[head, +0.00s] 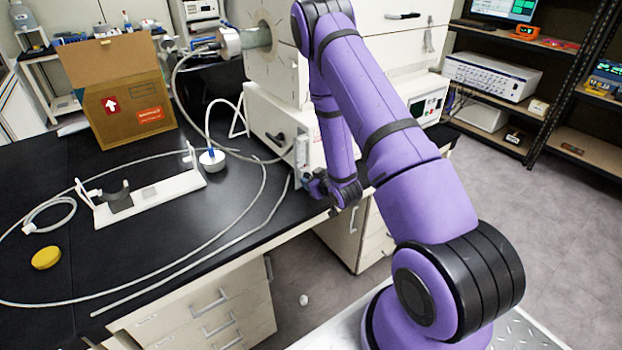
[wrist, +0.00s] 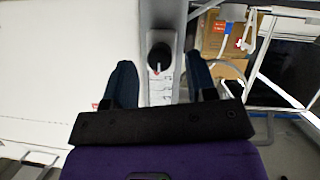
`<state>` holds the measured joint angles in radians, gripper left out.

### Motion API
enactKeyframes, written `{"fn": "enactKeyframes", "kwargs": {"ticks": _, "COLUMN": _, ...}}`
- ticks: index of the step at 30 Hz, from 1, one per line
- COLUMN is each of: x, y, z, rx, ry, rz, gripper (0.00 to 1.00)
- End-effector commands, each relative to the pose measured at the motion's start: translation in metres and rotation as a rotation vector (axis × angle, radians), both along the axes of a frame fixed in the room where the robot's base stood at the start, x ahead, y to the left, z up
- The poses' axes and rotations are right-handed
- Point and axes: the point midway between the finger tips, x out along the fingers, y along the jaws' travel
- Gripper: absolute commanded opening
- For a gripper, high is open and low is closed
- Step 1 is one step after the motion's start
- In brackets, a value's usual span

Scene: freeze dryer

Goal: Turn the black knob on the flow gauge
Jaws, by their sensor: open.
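The black knob (wrist: 158,57) is round, with a pale and red pointer mark at its lower edge. It sits on the grey strip-shaped flow gauge (wrist: 160,92), which has scale marks below the knob. In the wrist view my gripper (wrist: 159,66) is open, with one dark finger on each side of the knob and gaps between. I cannot tell how far the fingertips are from the gauge in depth. In the head view the gauge (head: 301,152) stands on the front of the white machine, and my gripper (head: 314,186) is low beside it; the knob cannot be made out there.
The white freeze dryer (head: 268,118) stands at the bench's right end. A cardboard box (head: 125,115), a white stand (head: 150,198), a yellow lid (head: 46,258) and looping pale tubing (head: 255,195) are on the black bench. Shelves (head: 520,125) stand at right beyond open floor.

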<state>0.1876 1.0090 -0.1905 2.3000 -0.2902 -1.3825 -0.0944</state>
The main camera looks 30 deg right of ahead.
Motion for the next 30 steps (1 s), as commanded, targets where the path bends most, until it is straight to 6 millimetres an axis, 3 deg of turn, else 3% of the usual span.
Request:
{"fn": "enactKeyframes", "kwargs": {"ticks": 5, "x": 0.0116, "y": -0.0001, "z": -0.0041, "rx": 0.000, "ry": -0.001, "rz": 0.001, "gripper": 0.52}}
{"fn": "enactKeyframes", "kwargs": {"ticks": 14, "x": 0.0132, "y": -0.0004, "z": -0.0049, "rx": 0.000, "ry": 0.000, "rz": 0.000, "gripper": 0.52}}
{"fn": "enactKeyframes", "kwargs": {"ticks": 21, "x": 0.0130, "y": -0.0004, "z": -0.0049, "rx": 0.000, "ry": 0.000, "rz": 0.000, "gripper": 0.02}}
{"fn": "enactKeyframes", "kwargs": {"ticks": 30, "x": 0.0125, "y": -0.0019, "z": -0.0048, "rx": 0.028, "ry": 0.002, "rz": -0.002, "gripper": 0.02}}
